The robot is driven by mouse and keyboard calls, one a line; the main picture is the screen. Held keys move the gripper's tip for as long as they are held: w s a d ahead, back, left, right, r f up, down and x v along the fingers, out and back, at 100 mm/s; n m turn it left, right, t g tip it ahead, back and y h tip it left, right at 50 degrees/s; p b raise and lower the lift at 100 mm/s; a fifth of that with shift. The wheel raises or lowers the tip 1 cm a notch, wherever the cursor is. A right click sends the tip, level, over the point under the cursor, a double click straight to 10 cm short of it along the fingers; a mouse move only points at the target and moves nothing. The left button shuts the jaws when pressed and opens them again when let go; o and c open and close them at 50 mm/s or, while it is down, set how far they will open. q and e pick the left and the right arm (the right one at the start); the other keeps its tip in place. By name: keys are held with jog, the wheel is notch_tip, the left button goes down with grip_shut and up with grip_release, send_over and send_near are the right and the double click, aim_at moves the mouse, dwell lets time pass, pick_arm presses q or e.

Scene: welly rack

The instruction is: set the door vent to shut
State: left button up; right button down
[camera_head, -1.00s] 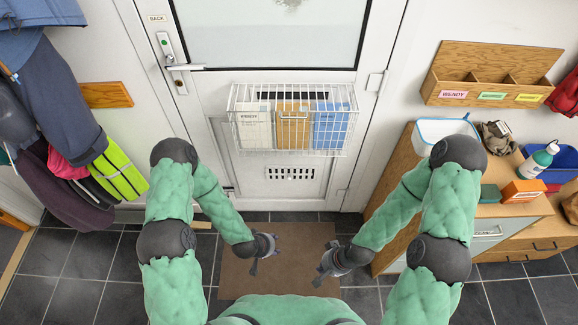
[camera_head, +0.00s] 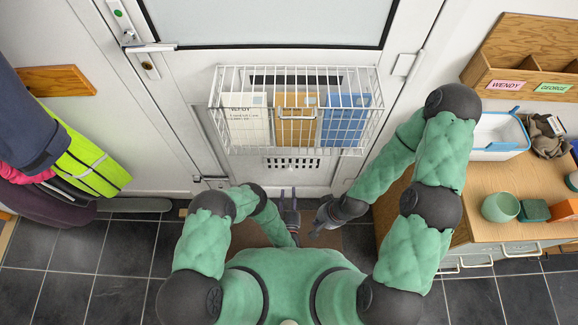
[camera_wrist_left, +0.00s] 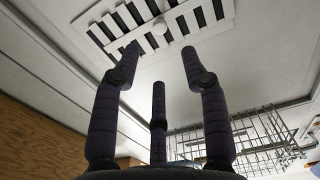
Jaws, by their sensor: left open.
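The door vent (camera_head: 291,163) is a white slotted plate low on the door, below the wire basket. My left gripper (camera_head: 289,194) is just in front of and below the vent.
The wire basket (camera_head: 295,148) with letters and packets juts from the door just above the vent. A wooden cabinet (camera_head: 490,228) stands at the right. Coats (camera_head: 45,140) hang at the left. The tiled floor (camera_head: 105,265) at the left is clear.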

aim_at(290, 171)
pick_arm(q)
jog(key=w+b, duration=0.3)
jog(key=w, duration=0.7)
jog(key=shift+w, duration=0.3)
